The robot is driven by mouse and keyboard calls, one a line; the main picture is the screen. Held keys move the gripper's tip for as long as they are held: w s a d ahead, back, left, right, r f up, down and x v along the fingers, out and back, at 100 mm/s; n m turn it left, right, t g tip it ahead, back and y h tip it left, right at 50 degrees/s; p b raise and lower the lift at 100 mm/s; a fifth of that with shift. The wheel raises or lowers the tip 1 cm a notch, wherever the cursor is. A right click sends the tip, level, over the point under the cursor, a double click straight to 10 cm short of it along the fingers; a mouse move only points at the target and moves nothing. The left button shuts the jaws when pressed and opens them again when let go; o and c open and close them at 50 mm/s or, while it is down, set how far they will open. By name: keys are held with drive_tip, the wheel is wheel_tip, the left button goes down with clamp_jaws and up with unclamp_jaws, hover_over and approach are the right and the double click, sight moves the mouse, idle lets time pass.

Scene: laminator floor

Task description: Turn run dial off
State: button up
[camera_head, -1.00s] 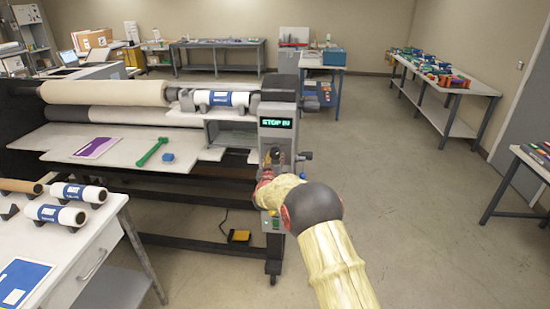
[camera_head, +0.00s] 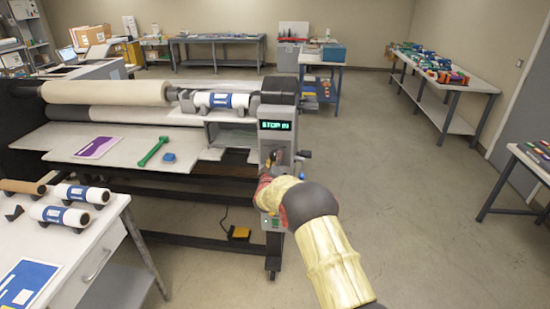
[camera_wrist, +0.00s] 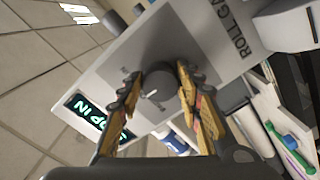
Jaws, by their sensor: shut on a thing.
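The run dial (camera_wrist: 157,92), a dark grey round knob with a light pointer mark, is on the grey control face of the laminator. In the wrist view my gripper (camera_wrist: 159,80) has one finger on each side of the dial and is shut on it. In the head view my gripper (camera_head: 272,163) is at the laminator's end column (camera_head: 276,112), and the dial is hard to make out there. The lit display (camera_head: 275,126) above it seems to read "STOP IN". It also shows in part in the wrist view (camera_wrist: 84,112).
The laminator's feed table (camera_head: 120,143) holds a green tool (camera_head: 153,151), a blue block (camera_head: 168,157) and a purple sheet (camera_head: 97,147). A white table (camera_head: 100,235) with rolls stands at the front left. The floor on the right (camera_head: 410,210) is clear.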

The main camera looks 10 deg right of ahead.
drive_tip(key=shift+n, duration=0.4)
drive_tip(key=o, duration=1)
drive_tip(key=shift+a, duration=0.1)
drive_tip(key=shift+o, duration=0.8)
drive_tip(key=shift+s, duration=0.1)
drive_tip(key=v, duration=1.1)
drive_tip(key=shift+s, duration=0.35)
drive_tip(key=shift+a, duration=0.1)
